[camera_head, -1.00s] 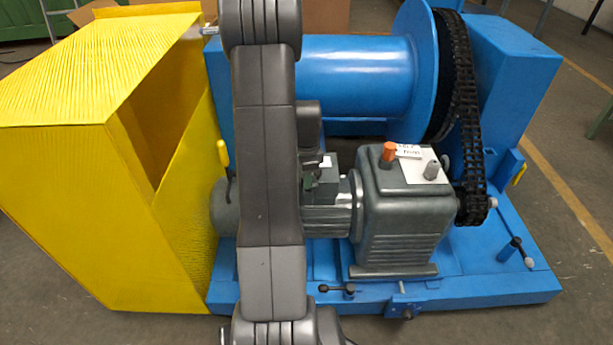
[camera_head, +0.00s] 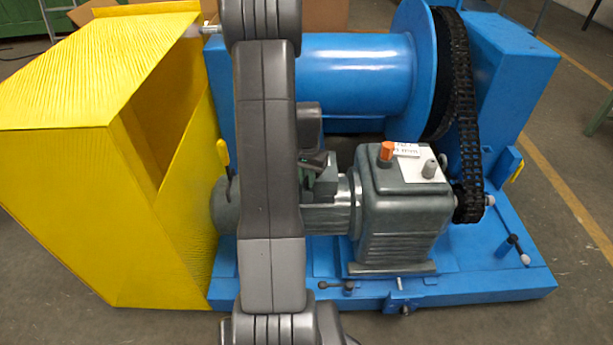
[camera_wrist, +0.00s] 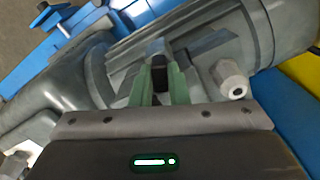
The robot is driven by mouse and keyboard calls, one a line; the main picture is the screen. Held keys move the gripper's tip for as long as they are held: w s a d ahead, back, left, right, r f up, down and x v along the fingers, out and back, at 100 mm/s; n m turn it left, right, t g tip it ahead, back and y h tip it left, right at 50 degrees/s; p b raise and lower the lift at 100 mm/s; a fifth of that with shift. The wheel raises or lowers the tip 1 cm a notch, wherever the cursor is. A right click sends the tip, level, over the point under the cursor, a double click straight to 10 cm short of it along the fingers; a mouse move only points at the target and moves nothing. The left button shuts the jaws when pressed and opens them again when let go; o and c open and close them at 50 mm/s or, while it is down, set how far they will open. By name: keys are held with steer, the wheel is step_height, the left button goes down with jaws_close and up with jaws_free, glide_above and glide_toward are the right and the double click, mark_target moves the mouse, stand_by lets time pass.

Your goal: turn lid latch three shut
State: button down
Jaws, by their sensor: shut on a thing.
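My gripper (camera_wrist: 160,84) has green fingers that are shut on a small black piece (camera_wrist: 160,66) in the wrist view. The piece looks like a latch handle on the lid of the grey box (camera_wrist: 196,52) on the motor. I cannot tell its number or how far it is turned. In the head view my arm hides much of the motor. The grey box (camera_head: 324,182) shows just right of the arm, and part of my gripper (camera_head: 309,174) shows beside it.
A grey gearbox (camera_head: 398,215) with an orange cap (camera_head: 386,151) stands right of the motor. Behind are a blue drum (camera_head: 355,75) and a black chain (camera_head: 466,110). A large yellow guard (camera_head: 75,215) stands at left. A pale knob (camera_wrist: 232,82) sits close to my fingers.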

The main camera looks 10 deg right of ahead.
steer(key=n, duration=0.4)
steer(key=shift+d+n, duration=0.1)
steer(key=shift+n, duration=0.2)
stand_by(0.4)
steer(key=c, duration=1.4)
jaws_free()
steer(key=shift+r, duration=0.1)
step_height(320, 180, up, 14)
steer(key=p, duration=0.3)
steer(key=shift+f, duration=0.3)
step_height(320, 180, down, 14)
steer(key=b, duration=0.2)
steer(key=shift+r+b, duration=0.15)
steer(key=shift+b, duration=0.15)
